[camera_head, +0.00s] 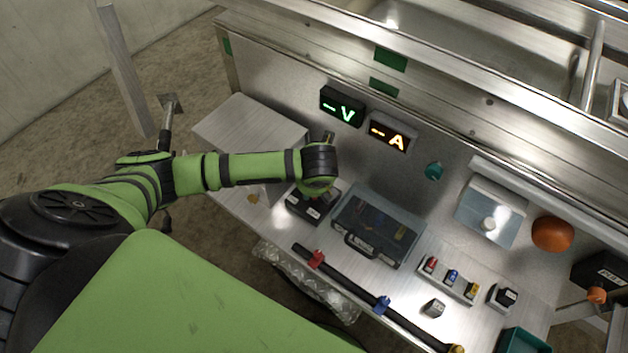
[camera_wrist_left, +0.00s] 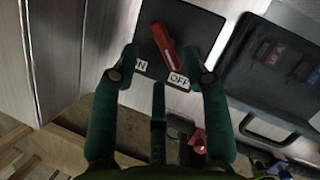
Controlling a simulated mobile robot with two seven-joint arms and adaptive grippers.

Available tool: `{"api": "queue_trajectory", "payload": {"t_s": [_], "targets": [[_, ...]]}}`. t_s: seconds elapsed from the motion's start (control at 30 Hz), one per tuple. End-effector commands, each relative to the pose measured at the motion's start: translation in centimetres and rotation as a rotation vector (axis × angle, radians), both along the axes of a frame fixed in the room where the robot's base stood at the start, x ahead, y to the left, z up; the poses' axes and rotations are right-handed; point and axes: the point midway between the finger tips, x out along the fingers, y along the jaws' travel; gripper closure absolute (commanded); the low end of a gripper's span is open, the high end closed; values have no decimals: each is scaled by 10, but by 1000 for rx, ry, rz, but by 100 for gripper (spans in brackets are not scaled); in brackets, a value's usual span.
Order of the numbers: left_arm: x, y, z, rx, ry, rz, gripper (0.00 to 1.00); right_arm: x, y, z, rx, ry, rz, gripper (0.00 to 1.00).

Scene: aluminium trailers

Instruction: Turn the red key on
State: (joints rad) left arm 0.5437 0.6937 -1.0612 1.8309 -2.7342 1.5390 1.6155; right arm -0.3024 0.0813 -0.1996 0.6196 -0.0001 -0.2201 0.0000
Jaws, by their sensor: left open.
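The red key (camera_wrist_left: 164,44) sits on a black switch box (camera_wrist_left: 205,22) in the left wrist view. Its bar slants, with the lower end towards the OFF label (camera_wrist_left: 178,80); the ON label (camera_wrist_left: 141,66) is at left. My left gripper (camera_wrist_left: 160,56) is open, with one green finger on each side of the key; I cannot tell whether they touch it. In the head view the black box (camera_head: 304,208) is on the bench under my left wrist, which hides the key and most of my left gripper (camera_head: 318,187). My right gripper is not in view.
A clear-lidded case (camera_head: 376,226) stands just right of the box. Two displays, green V (camera_head: 342,107) and amber A (camera_head: 390,134), are on the wall behind. A dark bar with coloured clamps (camera_head: 350,280) runs along the front, and a small coloured block rack (camera_head: 448,281) lies farther right.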

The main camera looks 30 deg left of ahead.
Motion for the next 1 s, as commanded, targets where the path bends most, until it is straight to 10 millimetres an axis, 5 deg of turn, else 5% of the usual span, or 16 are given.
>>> {"api": "queue_trajectory", "payload": {"t_s": [0.23,0.6,0.73,1.0], "targets": [[9,6,-27,-2,3,-1,54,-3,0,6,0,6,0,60],[11,7,-34,-3,2,-3,54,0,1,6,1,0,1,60],[11,7,-34,-3,2,-3,100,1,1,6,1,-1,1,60],[11,8,-34,-3,1,-6,100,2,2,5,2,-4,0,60]]}}
